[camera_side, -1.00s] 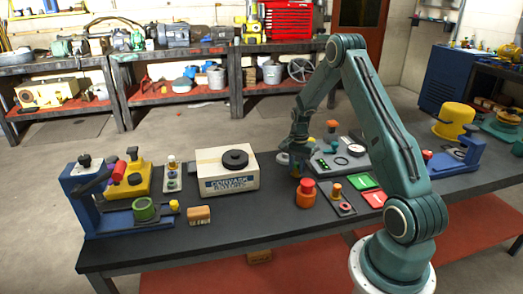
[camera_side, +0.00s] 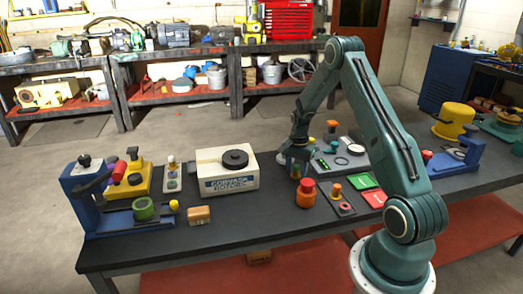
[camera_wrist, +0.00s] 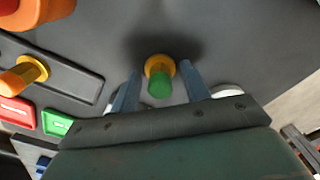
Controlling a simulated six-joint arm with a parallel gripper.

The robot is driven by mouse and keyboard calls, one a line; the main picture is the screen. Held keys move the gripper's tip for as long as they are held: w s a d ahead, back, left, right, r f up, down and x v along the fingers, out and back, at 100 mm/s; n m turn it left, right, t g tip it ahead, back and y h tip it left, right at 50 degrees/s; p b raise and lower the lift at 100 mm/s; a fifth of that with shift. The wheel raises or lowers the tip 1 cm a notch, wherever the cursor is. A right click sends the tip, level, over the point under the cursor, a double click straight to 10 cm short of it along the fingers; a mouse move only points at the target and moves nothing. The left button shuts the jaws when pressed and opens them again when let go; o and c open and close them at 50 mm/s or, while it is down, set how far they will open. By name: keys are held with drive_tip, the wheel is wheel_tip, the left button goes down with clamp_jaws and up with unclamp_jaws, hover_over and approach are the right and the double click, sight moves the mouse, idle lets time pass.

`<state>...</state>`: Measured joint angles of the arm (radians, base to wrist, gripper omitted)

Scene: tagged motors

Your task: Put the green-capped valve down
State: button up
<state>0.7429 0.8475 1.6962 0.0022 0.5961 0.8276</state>
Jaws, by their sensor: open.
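The green-capped valve (camera_wrist: 159,84), with a yellow-orange base, stands on the dark bench in the wrist view. My gripper (camera_wrist: 161,88) is open, with one blue finger on each side of the valve and a visible gap to each. In the side view my gripper (camera_side: 297,157) is at the bench behind the orange jar, and the valve (camera_side: 296,171) shows small just below it. From these views I cannot tell how far the fingertips are above the bench.
A cream box (camera_side: 226,177) stands to the left.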

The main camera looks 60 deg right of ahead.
sight(296, 166)
drive_tip(key=shift+r, duration=0.15)
wheel_tip(296, 166, up, 12)
idle(0.6)
idle(0.5)
